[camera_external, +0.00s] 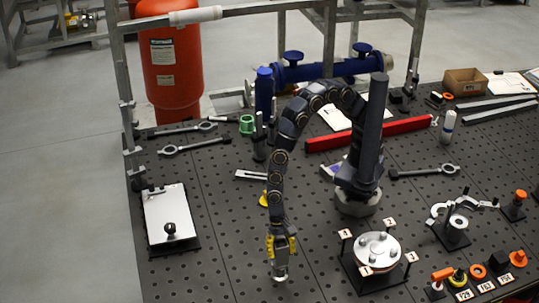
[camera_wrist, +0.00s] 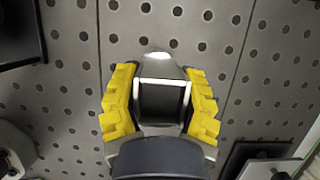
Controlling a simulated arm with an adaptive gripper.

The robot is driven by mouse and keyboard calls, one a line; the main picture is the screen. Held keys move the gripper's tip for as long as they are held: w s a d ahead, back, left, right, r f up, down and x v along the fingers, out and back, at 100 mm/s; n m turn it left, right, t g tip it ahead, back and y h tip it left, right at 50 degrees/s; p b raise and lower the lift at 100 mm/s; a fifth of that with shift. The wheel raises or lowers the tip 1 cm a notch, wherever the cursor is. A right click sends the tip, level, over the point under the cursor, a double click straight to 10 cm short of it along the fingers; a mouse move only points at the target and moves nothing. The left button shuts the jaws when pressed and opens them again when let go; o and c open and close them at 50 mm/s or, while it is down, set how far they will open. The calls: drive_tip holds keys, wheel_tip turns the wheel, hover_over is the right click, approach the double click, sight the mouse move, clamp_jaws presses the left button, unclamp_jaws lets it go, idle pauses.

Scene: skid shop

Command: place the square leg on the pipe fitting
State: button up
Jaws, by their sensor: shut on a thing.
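My gripper (camera_external: 281,272) hangs low over the dark perforated table, left of the round flange stand. In the wrist view, its yellow-padded fingers (camera_wrist: 160,85) are shut on a silver, square-edged piece with a dark middle (camera_wrist: 162,101), which I take to be the square leg. In the external view, the piece is small and partly hidden by the fingers. I cannot tell for certain which thing is the pipe fitting. A pale ring-shaped piece on a small dark stand (camera_external: 457,222) at the right is one candidate, standing well apart from my gripper.
The flange stand (camera_external: 377,248) with numbered tags is right of my gripper. A clipboard (camera_external: 170,214) lies left. Orange-topped parts and tags (camera_external: 487,287) fill the front right corner. A red bar (camera_external: 370,134) and wrenches lie farther back. The table between clipboard and gripper is clear.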

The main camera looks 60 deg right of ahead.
drive_tip(key=o, duration=1)
drive_tip(key=shift+f, duration=0.1)
drive_tip(key=shift+o, duration=0.2)
drive_tip(key=v, duration=1.2)
